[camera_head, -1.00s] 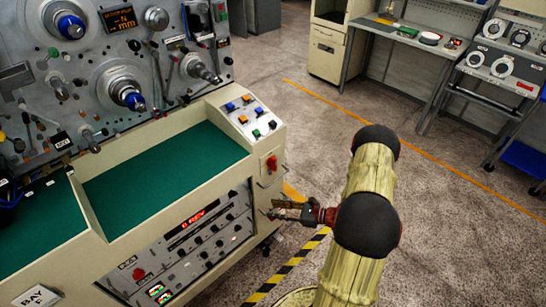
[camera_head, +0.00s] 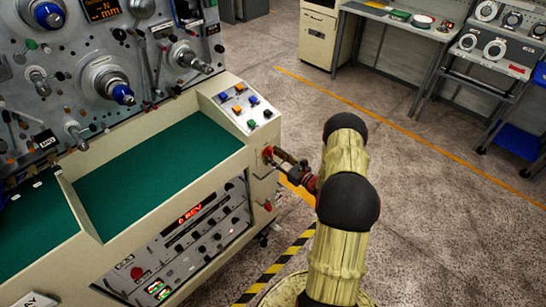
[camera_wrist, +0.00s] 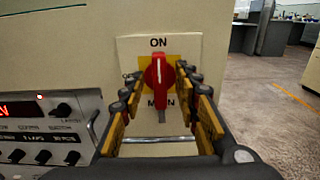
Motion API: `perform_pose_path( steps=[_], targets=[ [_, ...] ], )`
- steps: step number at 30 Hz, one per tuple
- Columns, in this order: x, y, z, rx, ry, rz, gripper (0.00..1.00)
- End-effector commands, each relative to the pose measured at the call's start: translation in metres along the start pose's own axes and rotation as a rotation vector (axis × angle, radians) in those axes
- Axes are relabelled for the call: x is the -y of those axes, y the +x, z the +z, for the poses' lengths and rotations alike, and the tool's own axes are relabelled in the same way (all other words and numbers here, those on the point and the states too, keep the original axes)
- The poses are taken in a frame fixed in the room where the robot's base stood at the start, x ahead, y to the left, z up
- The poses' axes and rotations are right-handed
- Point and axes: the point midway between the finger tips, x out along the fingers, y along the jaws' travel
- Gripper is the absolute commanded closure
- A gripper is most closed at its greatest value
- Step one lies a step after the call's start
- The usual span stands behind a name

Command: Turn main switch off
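The main switch (camera_wrist: 158,84) is a red rotary handle on a yellow plate on the cream end of the machine. It stands upright, with its white line towards the "ON" label. Lettering at its left and below is partly hidden by my fingers and the handle. In the head view the switch (camera_head: 267,153) shows as a small red spot at the machine's corner. My gripper (camera_wrist: 159,80) is open, with one finger on each side of the handle. A gap shows on the left; contact on the right is hard to tell. My gripper (camera_head: 276,156) reaches it from the right.
A metal bar handle (camera_wrist: 157,139) crosses below the switch. A panel with knobs and a red display (camera_wrist: 40,128) is at the left. A small red part (camera_head: 267,205) sits lower on the machine's end. Open floor lies right of the machine.

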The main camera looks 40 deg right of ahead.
Motion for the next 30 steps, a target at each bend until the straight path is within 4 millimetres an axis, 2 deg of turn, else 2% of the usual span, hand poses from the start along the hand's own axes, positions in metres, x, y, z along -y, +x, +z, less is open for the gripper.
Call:
perform_pose_path(
  steps=[3, 11, 28, 30],
  targets=[
    [0.0002, 0.0068, -0.0001, 0.0, 0.0, -0.001, 0.68],
    [0.0001, 0.0082, 0.0, -0.001, 0.0, -0.001, 0.68],
    [-0.0001, 0.0079, -0.0002, -0.001, 0.0, -0.001, 0.99],
    [-0.0002, 0.0079, -0.0002, -0.001, 0.0, 0.0, 1.0]
  ],
)
